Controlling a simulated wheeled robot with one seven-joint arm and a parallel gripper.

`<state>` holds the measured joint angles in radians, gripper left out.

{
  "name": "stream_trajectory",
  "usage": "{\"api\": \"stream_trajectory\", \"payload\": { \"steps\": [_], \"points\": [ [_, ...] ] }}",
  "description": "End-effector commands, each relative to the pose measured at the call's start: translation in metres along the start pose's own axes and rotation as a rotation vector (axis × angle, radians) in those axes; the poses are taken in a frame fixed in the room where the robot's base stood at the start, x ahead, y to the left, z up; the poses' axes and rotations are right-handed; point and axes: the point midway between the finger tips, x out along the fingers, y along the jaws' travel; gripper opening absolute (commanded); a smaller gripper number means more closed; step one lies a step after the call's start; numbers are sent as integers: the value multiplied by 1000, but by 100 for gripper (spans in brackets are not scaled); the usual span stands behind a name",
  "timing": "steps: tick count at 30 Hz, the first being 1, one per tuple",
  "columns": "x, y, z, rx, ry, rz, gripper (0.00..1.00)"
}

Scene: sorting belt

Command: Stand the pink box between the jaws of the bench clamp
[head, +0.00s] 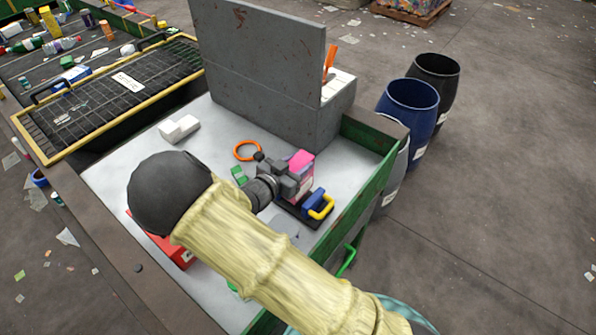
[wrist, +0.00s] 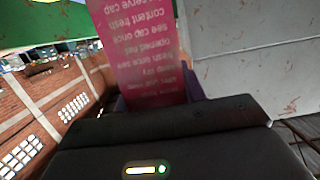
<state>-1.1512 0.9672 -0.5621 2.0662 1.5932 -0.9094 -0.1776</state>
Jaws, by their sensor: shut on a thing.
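The pink box (head: 301,160) is at my gripper (head: 284,180), above or beside the bench clamp; I cannot tell whether its base touches anything. In the wrist view the pink box (wrist: 138,50) stands between my fingers, its printed pink face filling the upper middle. My gripper (wrist: 160,92) is shut on it. The bench clamp (head: 318,205) has a blue body, a yellow handle and a dark base, and sits on the white table near the green side wall. My gripper and the box hide part of the clamp, including its jaws.
A grey upright panel and block (head: 265,75) stand just behind the clamp. An orange ring (head: 246,151), green pieces (head: 239,174) and a white block (head: 180,129) lie on the table (head: 140,160). A red box (head: 172,250) is partly behind my arm. The green wall (head: 360,190) borders the right.

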Motion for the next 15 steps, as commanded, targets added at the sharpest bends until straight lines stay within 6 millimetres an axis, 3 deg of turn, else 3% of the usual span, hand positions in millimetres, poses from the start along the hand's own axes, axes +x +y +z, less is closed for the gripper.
{"api": "stream_trajectory", "payload": {
  "steps": [6, 15],
  "points": [
    [5, 0, 27, -4, 1, -1, 8],
    [4, -1, 32, -2, 0, -5, 8]
  ]
}}
